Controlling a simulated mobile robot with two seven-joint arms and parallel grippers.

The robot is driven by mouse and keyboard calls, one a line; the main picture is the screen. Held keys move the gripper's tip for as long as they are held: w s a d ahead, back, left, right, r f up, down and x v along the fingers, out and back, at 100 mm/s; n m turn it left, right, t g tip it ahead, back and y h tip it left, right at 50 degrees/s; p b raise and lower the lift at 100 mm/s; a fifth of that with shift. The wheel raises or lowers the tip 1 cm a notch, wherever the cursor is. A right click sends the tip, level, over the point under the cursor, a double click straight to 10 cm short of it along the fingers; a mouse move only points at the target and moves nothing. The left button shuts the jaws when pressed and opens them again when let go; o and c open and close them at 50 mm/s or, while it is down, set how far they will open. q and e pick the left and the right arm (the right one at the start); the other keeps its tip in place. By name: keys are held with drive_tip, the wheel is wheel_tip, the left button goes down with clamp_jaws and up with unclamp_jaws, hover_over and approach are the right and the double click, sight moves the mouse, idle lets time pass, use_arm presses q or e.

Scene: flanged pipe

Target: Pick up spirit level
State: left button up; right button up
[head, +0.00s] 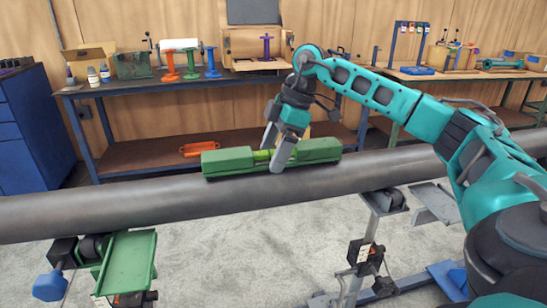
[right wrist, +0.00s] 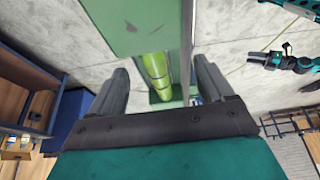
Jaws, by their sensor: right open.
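The green spirit level (head: 228,161) lies along the top of the grey pipe (head: 140,203), near the middle of the head view. Its narrow yellow-green middle part sits between two thicker green ends. My right gripper (head: 273,156) reaches down at this middle part, one finger on the near side and the other behind. In the right wrist view the fingers (right wrist: 160,78) are spread, with the yellow-green middle of the spirit level (right wrist: 155,68) between them and gaps to both sides. The far finger is partly hidden in the head view. My left gripper is out of view.
The pipe crosses the whole view on roller stands, one with a green tray (head: 128,262). Behind it stands a workbench (head: 150,86) with spools and bottles, an orange item (head: 198,148) on its lower shelf. A blue cabinet (head: 35,128) is at the left.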

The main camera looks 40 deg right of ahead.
drive_tip(key=shift+f, duration=0.15)
drive_tip(key=c, duration=1.3)
drive_tip(key=shift+c, duration=0.5)
